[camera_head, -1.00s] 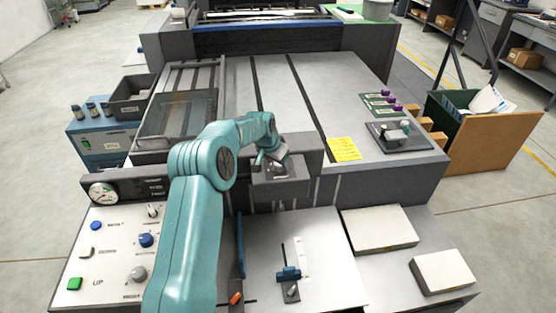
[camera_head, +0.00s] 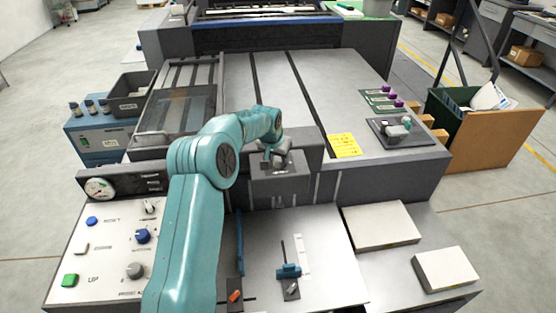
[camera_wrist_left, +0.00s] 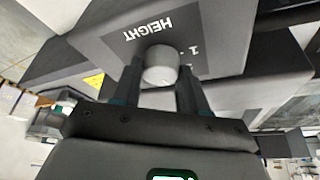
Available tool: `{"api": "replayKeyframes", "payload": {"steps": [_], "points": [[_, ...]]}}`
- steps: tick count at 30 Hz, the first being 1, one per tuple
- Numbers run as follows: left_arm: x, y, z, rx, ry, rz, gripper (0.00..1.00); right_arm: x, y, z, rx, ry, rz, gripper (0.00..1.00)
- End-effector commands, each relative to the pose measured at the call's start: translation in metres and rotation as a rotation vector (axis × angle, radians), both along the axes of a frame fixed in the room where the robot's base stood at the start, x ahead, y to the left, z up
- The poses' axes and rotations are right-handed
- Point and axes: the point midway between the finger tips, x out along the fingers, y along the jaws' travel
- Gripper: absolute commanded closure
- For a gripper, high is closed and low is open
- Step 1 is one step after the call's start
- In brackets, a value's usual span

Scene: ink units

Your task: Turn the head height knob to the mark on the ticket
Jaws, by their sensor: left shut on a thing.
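The head height knob (camera_wrist_left: 161,66) is a pale grey round knob on a dark box, with the word HEIGHT printed beside it, upside down in the left wrist view. My left gripper (camera_wrist_left: 158,84) is shut on it, one finger on each side. In the head view my left gripper (camera_head: 276,158) is at the small dark head box (camera_head: 283,184) at the machine's front; the knob is mostly hidden there. The yellow ticket (camera_head: 345,145) lies on the machine top to the right; its writing is too small to read. My right gripper is not in view.
A control panel (camera_head: 108,262) with a gauge (camera_head: 99,188), buttons and other knobs is at the lower left. Paper stacks (camera_head: 380,227) lie at the right front. A blue slider (camera_head: 288,271) stands on the front plate. The machine top is mostly clear.

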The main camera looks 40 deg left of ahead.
Motion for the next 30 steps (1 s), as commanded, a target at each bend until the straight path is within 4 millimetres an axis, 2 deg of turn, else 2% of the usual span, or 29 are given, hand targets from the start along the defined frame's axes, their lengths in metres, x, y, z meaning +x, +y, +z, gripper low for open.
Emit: {"api": "replayKeyframes", "payload": {"steps": [1,6,15,23,30], "points": [[0.001,-0.001,-0.005,0.002,-0.001,0.038,0.88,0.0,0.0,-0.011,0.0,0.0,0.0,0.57],[0.001,-0.001,-0.005,0.003,-0.002,0.199,0.88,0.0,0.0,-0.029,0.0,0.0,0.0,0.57],[0.003,-0.003,-0.003,0.003,-0.002,0.486,0.88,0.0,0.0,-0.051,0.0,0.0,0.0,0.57],[0.004,-0.004,0.0,0.002,-0.001,0.734,0.88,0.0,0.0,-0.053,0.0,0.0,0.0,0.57],[0.005,-0.004,0.003,0.002,0.0,0.959,0.88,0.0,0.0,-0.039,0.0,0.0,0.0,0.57]]}}
